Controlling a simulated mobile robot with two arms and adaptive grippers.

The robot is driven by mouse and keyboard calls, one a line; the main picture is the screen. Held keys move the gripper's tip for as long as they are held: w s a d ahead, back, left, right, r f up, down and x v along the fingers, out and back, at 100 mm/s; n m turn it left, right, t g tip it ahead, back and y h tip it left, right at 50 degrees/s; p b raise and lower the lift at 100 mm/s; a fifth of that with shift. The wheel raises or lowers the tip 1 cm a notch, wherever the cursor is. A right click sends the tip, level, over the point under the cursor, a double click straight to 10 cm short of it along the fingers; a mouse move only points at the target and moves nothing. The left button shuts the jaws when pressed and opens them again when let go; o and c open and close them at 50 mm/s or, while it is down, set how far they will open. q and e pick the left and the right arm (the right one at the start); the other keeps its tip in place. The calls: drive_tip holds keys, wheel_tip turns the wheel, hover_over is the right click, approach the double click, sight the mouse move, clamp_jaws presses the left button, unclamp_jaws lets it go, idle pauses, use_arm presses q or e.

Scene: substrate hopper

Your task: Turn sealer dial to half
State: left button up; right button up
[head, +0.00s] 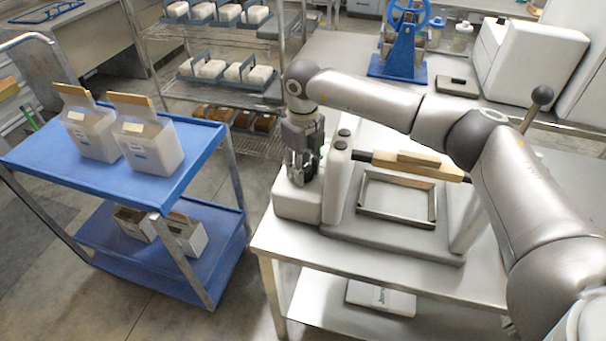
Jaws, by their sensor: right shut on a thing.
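The sealer (397,245) stands on a steel table in the middle of the head view, with a white control box (296,203) at its left side. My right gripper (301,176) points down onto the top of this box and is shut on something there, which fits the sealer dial. The fingers hide the dial, so its setting cannot be read. Two dark knobs (342,138) sit on the upright part beside the gripper. The sealer's wood-covered bar (417,165) lies above an open rectangular frame (398,198). My left gripper is not in view.
A wire rack (215,92) with trays stands behind. A blue press (401,45) and white machines (528,62) stand at the back right. A lever with a ball knob (542,95) rises near my right arm.

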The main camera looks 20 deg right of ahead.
drive_tip(key=n+b, duration=0.2)
drive_tip(key=n, duration=0.1)
drive_tip(key=shift+n+b, duration=0.55)
drive_tip(key=shift+n, duration=0.35)
drive_tip(key=shift+r, duration=0.1)
drive_tip(key=o, duration=1)
drive_tip(key=shift+o, duration=0.2)
wheel_tip(320, 180, up, 12)
